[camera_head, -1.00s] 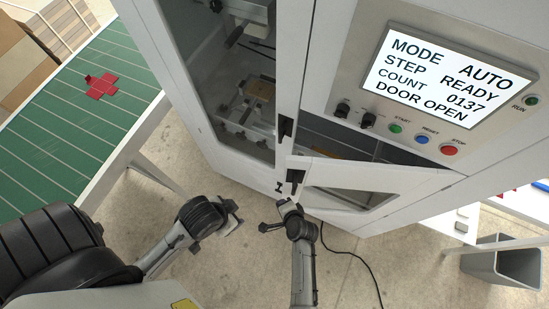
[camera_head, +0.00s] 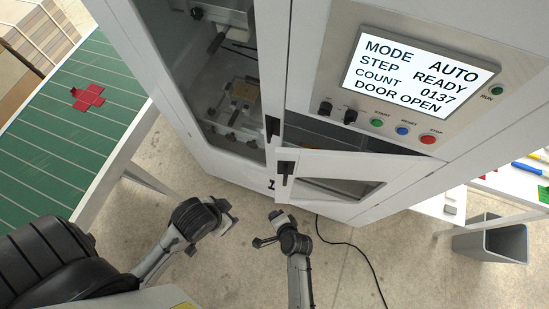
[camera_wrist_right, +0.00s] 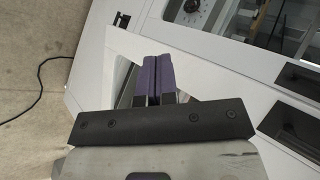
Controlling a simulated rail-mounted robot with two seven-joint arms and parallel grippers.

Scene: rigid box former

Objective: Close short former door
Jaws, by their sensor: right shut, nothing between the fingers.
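The short former door (camera_head: 395,172) is a low white panel with a window and a black handle (camera_head: 285,173). It stands ajar, with a dark gap above its top edge. My right gripper (camera_head: 279,217) is shut and empty, just below the handle and apart from it in the head view. In the right wrist view its purple fingertips (camera_wrist_right: 157,75) are pressed together in front of the white door panel and its window. My left gripper (camera_head: 224,218) is left of the right one, above the floor; its fingers are too small to read.
The control screen (camera_head: 420,75) reads DOOR OPEN, above several buttons. The taller glazed door (camera_head: 215,90) is to the left. A green table (camera_head: 60,140) with a red cross-shaped blank is far left. A cable (camera_head: 350,245) lies on the floor; a grey bin (camera_head: 490,245) stands right.

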